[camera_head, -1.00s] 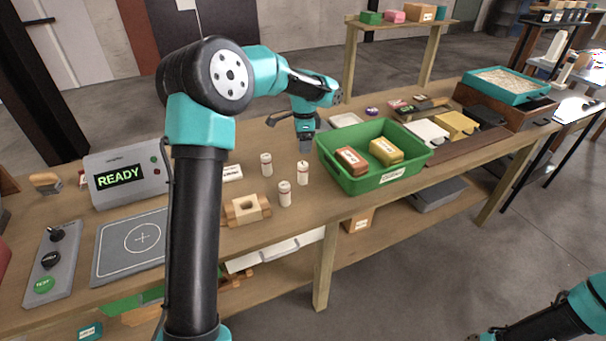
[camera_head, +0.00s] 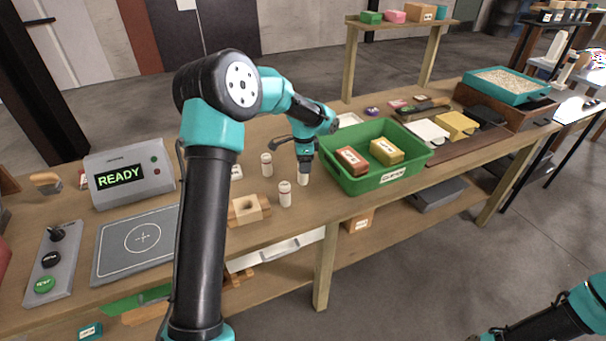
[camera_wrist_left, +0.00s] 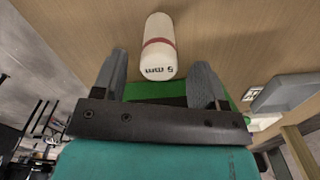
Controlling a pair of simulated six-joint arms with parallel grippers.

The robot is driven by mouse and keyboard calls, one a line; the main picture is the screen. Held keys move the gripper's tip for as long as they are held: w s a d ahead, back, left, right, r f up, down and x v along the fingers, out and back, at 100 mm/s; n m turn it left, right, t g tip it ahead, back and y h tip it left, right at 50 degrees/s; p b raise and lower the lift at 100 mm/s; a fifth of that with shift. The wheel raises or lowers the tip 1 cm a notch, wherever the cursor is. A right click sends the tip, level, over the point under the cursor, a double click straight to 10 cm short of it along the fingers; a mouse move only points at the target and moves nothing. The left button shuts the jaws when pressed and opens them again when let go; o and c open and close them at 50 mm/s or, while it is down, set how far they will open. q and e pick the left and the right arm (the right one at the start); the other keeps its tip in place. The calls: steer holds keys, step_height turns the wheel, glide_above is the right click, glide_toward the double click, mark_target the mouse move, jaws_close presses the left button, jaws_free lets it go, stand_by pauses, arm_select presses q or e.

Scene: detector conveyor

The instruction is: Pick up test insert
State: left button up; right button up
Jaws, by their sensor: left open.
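Three white cylindrical inserts with red bands stand upright on the wooden bench: one at the back left (camera_head: 266,165), one in front (camera_head: 285,194), and one under my left gripper (camera_head: 303,180). My left gripper (camera_head: 304,168) points down, open and empty, just above this last insert, whose top it partly hides. In the left wrist view that insert (camera_wrist_left: 158,42) shows a "5 mm" label, upside down, just beyond and between the open fingertips (camera_wrist_left: 160,62). I cannot tell whether the fingers touch it.
A green bin (camera_head: 350,185) with a red and a yellow block stands close to the right of my gripper. A wooden block with a hole (camera_head: 247,210) sits at the front left. Further left are a grey plate (camera_head: 120,262) and a display reading READY (camera_head: 121,178).

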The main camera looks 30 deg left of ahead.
arm_select(q)
step_height(320, 180, down, 4)
steer(key=shift+s+f, duration=0.1)
steer(key=shift+f, duration=0.1)
stand_by(0.4)
steer(key=c, duration=1.1)
steer(key=shift+r, duration=0.2)
steer(key=shift+r, duration=1.4)
steer(key=shift+s+r, duration=0.2)
steer(key=shift+r, duration=0.1)
steer(key=s+d+r, duration=0.1)
steer(key=s+d, duration=0.7)
steer(key=s, duration=0.5)
steer(key=shift+s+d+r, duration=0.15)
